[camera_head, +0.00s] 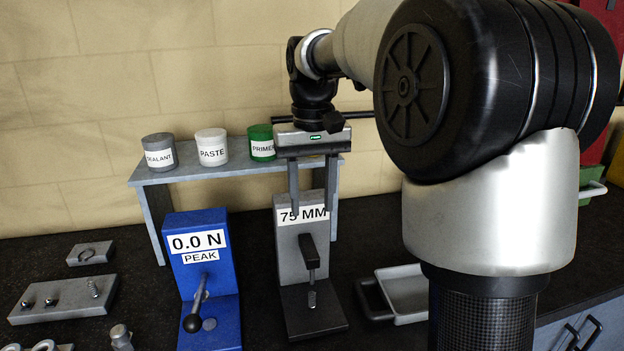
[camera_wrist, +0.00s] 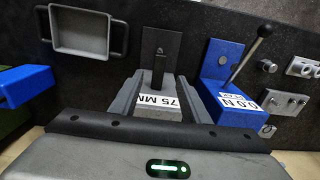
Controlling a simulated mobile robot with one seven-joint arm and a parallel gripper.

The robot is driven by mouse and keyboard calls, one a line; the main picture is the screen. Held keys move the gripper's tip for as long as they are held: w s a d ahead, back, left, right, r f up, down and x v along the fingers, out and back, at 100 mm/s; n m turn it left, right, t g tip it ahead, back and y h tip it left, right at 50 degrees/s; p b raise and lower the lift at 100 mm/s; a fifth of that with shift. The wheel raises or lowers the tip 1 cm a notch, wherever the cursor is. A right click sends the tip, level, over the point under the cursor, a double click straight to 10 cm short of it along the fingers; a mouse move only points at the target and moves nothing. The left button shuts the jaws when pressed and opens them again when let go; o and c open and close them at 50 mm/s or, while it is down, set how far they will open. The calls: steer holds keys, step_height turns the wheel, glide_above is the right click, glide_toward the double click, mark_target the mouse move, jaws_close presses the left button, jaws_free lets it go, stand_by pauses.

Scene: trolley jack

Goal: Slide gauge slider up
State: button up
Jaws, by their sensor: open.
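The gauge is a grey upright plate (camera_head: 286,236) with a "75 MM" label on a dark base (camera_head: 318,318). Its dark slider (camera_head: 308,250) juts from the front below the label, with a thin rod and small tip under it. In the wrist view the slider (camera_wrist: 157,66) stands beyond the label. My gripper (camera_head: 311,212) points down at the top of the gauge, its two fingers apart, with nothing held. In the wrist view the fingers (camera_wrist: 164,88) lie to either side of the labelled block. Whether they touch it cannot be told.
A blue force gauge (camera_head: 205,245) with a lever stands close on the left. A shelf (camera_head: 190,176) behind holds sealant (camera_head: 158,152), paste (camera_head: 211,147) and primer (camera_head: 262,143) cans. A grey tray (camera_head: 405,292) lies to the right. Metal fixtures (camera_head: 65,298) lie at far left.

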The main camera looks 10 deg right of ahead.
steer(key=shift+r, duration=1.8)
steer(key=s+f+t, duration=0.2)
steer(key=s, duration=0.9)
steer(key=s+f+t, duration=0.3)
steer(key=s, duration=0.7)
steer(key=shift+s+f+t+p, duration=0.3)
steer(key=shift+s+f+p, duration=0.05)
steer(key=shift+s+p, duration=0.1)
